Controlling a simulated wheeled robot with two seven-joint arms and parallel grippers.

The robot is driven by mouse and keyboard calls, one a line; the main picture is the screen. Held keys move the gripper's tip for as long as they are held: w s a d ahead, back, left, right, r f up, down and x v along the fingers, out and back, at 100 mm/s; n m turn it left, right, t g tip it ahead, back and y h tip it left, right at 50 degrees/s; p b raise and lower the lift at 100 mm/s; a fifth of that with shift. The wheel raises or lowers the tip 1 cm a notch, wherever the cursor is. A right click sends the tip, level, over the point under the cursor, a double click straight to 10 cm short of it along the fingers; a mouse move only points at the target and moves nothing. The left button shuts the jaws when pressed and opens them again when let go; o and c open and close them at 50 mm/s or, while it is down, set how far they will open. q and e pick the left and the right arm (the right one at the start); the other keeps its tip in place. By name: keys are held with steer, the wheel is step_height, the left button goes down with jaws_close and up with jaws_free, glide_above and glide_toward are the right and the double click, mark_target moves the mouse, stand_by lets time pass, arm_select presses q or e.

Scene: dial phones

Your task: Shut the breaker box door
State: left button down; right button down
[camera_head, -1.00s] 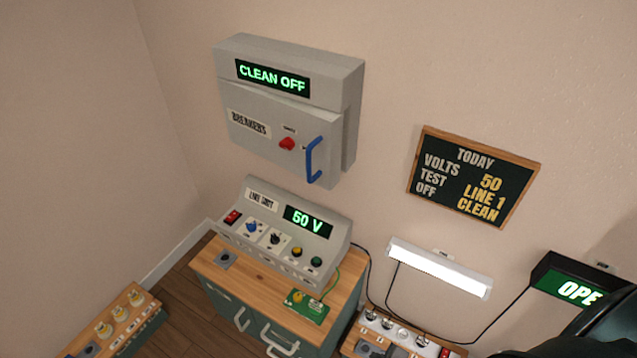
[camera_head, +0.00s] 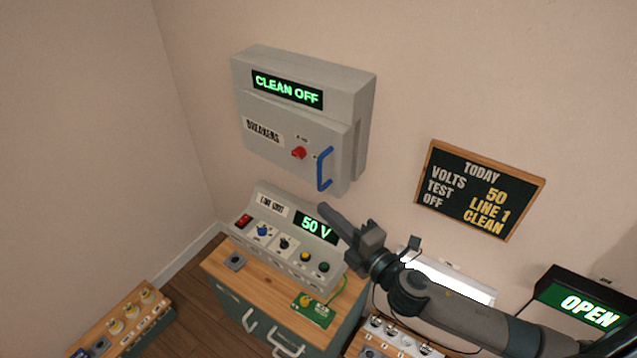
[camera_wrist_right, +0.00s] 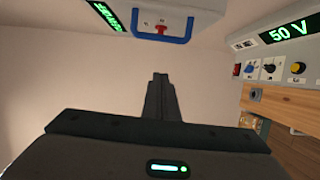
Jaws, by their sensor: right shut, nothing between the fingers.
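The grey breaker box (camera_head: 362,95) hangs on the wall with its door (camera_head: 262,152) across the front, nearly flat to it. The door carries a red switch (camera_head: 298,153) and a blue bar handle (camera_head: 324,168) near that edge. My right gripper (camera_head: 324,208) is shut and empty, appearing just below the handle in the head view. In the right wrist view, its fingertips (camera_wrist_right: 160,76) point toward the handle (camera_wrist_right: 160,41), with space showing between them. My left gripper is not in view.
A console (camera_head: 290,262) reading 50 V stands on a wooden-topped cabinet (camera_head: 225,280) below the box. A chalkboard (camera_head: 480,190), a white lamp (camera_head: 450,280) and an OPEN sign (camera_head: 580,300) are to the right. The wall left of the box is clear.

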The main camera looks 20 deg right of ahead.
steer(key=shift+r, duration=0.15)
steer(key=w+p, duration=0.4)
steer(key=w, duration=0.5)
steer(key=shift+w+d+p, duration=0.2)
steer(key=shift+d+p, duration=0.15)
steer(key=shift+p, duration=0.05)
stand_by(0.3)
